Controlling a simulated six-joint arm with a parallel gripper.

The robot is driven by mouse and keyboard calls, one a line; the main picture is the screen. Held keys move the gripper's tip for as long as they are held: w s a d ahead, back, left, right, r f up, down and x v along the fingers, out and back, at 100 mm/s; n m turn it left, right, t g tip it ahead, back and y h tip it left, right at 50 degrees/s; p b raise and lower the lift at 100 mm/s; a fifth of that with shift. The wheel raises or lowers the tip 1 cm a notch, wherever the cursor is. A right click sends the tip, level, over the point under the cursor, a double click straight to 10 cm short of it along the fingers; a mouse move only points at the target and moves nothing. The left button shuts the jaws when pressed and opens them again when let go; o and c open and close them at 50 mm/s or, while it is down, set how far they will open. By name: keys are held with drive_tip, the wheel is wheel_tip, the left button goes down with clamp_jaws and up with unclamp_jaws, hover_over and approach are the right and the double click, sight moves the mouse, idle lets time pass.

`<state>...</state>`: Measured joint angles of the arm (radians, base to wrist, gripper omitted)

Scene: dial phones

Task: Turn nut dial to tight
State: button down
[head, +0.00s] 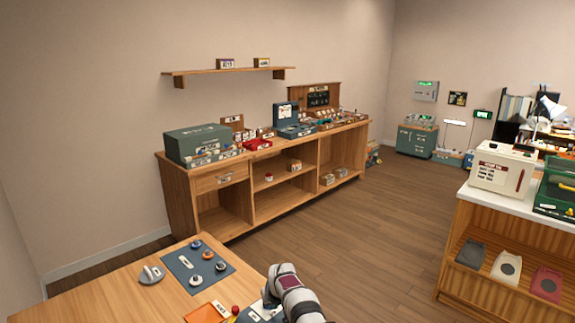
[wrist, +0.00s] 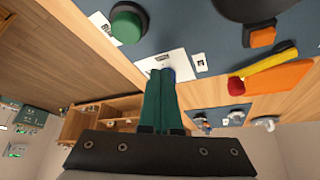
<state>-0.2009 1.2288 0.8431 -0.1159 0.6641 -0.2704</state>
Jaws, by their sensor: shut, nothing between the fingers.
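In the wrist view my gripper (wrist: 160,75) has its green fingers pressed together with nothing between them. The tips are in front of a white card (wrist: 170,62) on a blue-grey panel (wrist: 180,25); a small blue part shows just beside them. I cannot tell whether they touch it. A green round knob (wrist: 127,24) is on the panel to the left. A dark round part with an orange tab (wrist: 262,37) is to the right. No label reading nut or tight is legible, so I cannot tell which dial is the nut dial.
A yellow and red handle (wrist: 265,64) lies by an orange plate (wrist: 275,78). On the near table in the head view, a blue-grey mat (head: 177,272) holds several round knobs, beside a grey piece (head: 151,275). A wooden cabinet (head: 220,178) stands behind, across open floor.

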drive_tip(key=shift+f, duration=0.4)
drive_tip(key=shift+w+a, duration=0.2)
drive_tip(key=shift+w, duration=0.05)
drive_tip(key=shift+s+a, duration=0.2)
drive_tip(key=shift+a, duration=0.1)
idle(0.5)
drive_tip(key=shift+a, duration=0.5)
drive_tip(key=shift+a, duration=0.15)
drive_tip(key=shift+s, duration=0.4)
wheel_tip(320, 180, up, 6)
